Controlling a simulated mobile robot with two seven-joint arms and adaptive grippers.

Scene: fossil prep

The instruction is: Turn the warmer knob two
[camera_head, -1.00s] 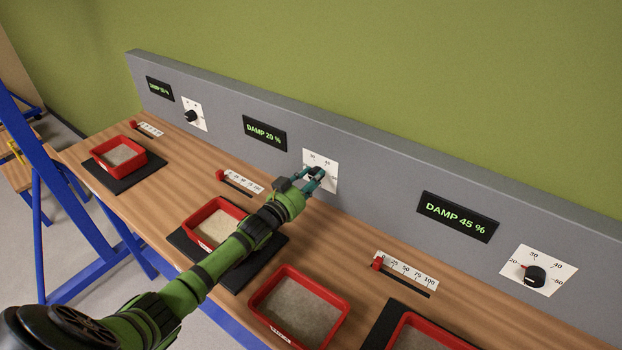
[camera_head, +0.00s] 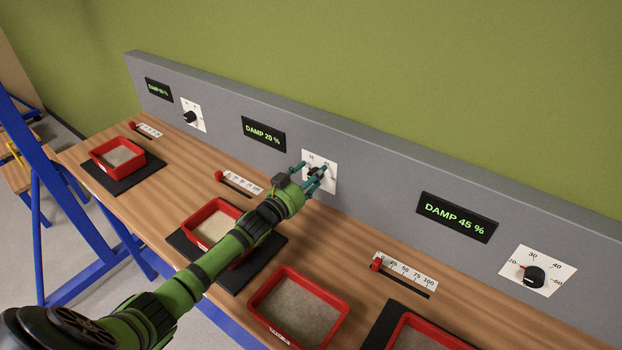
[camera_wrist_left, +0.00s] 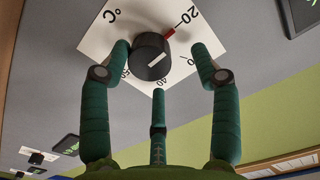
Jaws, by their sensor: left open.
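The middle warmer knob (camera_head: 314,173) is black and sits on a white dial plate (camera_head: 331,183) on the grey back panel. In the left wrist view the knob (camera_wrist_left: 150,57) shows a white line on its face and a red pointer (camera_wrist_left: 169,34) beside the 20 mark. My left gripper (camera_head: 311,170) is open in front of this knob. In the wrist view its teal fingers spread around the knob, one close to its left side, one apart on the right and one below. Contact cannot be told. My right gripper is out of view.
A display (camera_head: 264,134) left of the dial reads DAMP 20 %. Other knobs stand at the left (camera_head: 191,117) and right (camera_head: 535,276). Red trays (camera_head: 297,274) and a slider scale (camera_head: 243,182) are on the wooden bench (camera_head: 330,240) below.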

